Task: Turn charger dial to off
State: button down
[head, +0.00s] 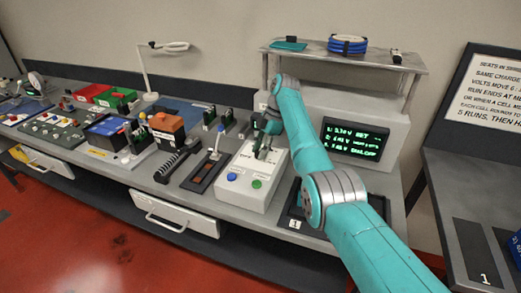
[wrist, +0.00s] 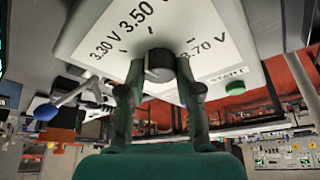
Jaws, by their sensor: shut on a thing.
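The charger (head: 240,192) is a white sloped box on the bench, with a blue button and a green button at its front. Its dial is dark and round; in the wrist view the dial (wrist: 159,64) sits on the white panel, among the marks 3.30 V, 3.50 V and 3.70 V. My gripper (head: 265,143) reaches down to the panel from above. In the wrist view my gripper (wrist: 159,76) is shut on the dial, one finger on each side. The fingers hide part of the dial, and I cannot tell its pointer direction. No off mark is readable.
A lit screen (head: 355,139) with green text stands behind right. An orange-topped battery (head: 166,128) stands further left. A shelf (head: 345,57) with a blue coil overhangs the back.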

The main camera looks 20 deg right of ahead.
jog(key=shift+n, duration=0.6)
jog(key=shift+n+g+h, duration=0.3)
jog(key=shift+n+g, duration=0.2)
jog(key=shift+n, duration=0.4)
jog(key=c, duration=0.8)
grip_release()
jog(key=shift+r, duration=0.1)
notch_tip(320, 180, up, 10)
